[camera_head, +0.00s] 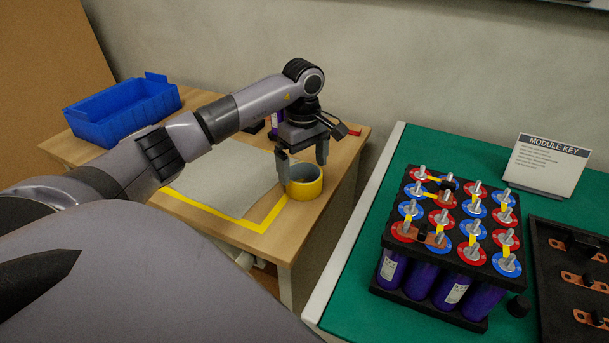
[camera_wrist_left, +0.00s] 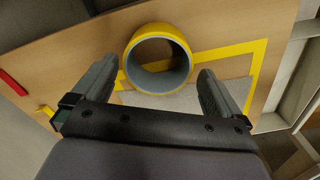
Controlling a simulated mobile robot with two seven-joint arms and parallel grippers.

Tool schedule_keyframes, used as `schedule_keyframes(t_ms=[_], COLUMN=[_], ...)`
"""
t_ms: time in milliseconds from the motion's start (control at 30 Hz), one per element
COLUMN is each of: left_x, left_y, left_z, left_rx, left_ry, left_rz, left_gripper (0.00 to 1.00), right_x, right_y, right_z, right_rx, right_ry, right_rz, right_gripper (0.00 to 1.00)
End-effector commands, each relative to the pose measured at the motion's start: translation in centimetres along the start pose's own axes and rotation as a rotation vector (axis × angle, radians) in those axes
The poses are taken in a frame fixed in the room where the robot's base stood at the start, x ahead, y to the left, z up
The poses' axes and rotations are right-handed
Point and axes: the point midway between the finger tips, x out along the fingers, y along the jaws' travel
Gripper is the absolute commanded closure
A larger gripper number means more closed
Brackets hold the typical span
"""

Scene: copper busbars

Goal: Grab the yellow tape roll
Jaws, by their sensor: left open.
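The yellow tape roll (camera_head: 305,187) stands on the wooden table near its right edge, its round opening facing up. In the left wrist view the tape roll (camera_wrist_left: 157,84) shows as a yellow ring with a grey inside, ahead of and between the fingers. My left gripper (camera_head: 302,166) is open just above and beside the roll. One finger is partly in front of the roll's left rim in the head view. In the left wrist view the two fingers of the gripper (camera_wrist_left: 158,82) are wide apart with nothing between their pads that I can see held. My right gripper is not in view.
A grey mat with yellow border tape (camera_head: 222,180) lies beside the roll. A blue bin (camera_head: 125,108) is at the table's back left. On the green table (camera_head: 355,225) stand a battery module (camera_head: 450,235), a module key sign (camera_head: 547,165) and a black busbar tray (camera_head: 560,290).

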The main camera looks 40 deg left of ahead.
Motion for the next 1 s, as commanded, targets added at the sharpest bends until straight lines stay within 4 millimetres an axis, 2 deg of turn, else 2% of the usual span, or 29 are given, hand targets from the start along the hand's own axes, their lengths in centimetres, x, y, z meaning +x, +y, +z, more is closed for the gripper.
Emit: schedule_keyframes(t_ms=[33,100,200,433,567,867,1000], left_x=[1.2,2.3,3.2,3.4,3.4,3.2,2.5], left_y=[0.1,0.1,0.1,0.1,0.1,0.1,0.2], left_z=[0.0,0.0,0.0,-0.1,-0.1,-0.1,-0.1], left_rx=[0.000,0.001,0.000,0.000,0.000,0.000,0.000], left_ry=[-0.002,-0.002,-0.001,0.000,0.000,0.000,0.000], left_rz=[-0.004,-0.005,-0.001,0.000,0.000,0.001,0.003], left_gripper=[0.00,0.00,0.00,0.00,0.42,0.44,0.44], right_x=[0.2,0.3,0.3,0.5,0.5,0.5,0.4], right_y=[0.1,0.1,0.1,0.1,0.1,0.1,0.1], right_z=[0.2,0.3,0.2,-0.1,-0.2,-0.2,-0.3], right_rx=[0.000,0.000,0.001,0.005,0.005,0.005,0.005], right_ry=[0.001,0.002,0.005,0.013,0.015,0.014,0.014], right_rz=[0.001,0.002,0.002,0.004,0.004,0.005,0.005], right_gripper=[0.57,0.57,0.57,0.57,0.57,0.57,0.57])
